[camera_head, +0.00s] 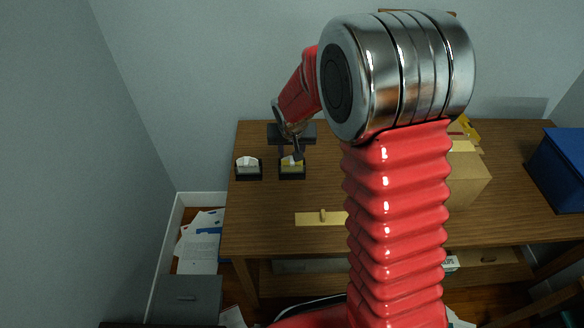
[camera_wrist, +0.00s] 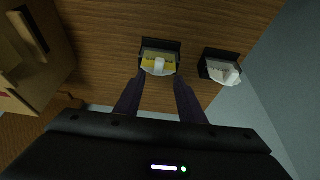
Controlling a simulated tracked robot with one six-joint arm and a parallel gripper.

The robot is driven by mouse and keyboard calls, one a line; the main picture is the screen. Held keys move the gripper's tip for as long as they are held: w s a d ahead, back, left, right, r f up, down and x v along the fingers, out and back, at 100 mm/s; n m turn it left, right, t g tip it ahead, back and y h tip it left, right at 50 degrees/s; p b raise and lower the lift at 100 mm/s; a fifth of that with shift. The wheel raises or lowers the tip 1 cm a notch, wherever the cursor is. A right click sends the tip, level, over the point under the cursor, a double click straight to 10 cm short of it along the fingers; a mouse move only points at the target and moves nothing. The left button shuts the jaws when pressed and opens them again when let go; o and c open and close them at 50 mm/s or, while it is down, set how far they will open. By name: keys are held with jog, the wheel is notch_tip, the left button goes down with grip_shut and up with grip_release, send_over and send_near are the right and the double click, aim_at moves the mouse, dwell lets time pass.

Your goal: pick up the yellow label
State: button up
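The yellow label (camera_wrist: 158,62) sits in a small black holder (camera_wrist: 176,46) on the wooden desk, with a white piece at its front. It also shows in the head view (camera_head: 291,163), on the left side of the desk. My gripper (camera_wrist: 159,80) is open, its two dark fingers apart and pointing at the holder. In the wrist view the label lies between and just beyond the fingertips; I cannot tell whether they touch it. In the head view my gripper (camera_head: 298,154) is small and dark, close above the label.
A second black holder with white labels (camera_head: 248,165) stands to the left. A dark object (camera_head: 277,133) lies behind. A cardboard box (camera_head: 470,178) and a blue bin (camera_head: 562,168) stand to the right.

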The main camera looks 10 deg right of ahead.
aim_at(292, 159)
jog(key=shift+f, duration=0.1)
jog(key=shift+x, duration=2.55)
jog(key=shift+s+d, duration=0.1)
jog(key=shift+s, duration=0.1)
jog(key=shift+c, duration=0.5)
grip_shut()
notch_tip(292, 159, up, 10)
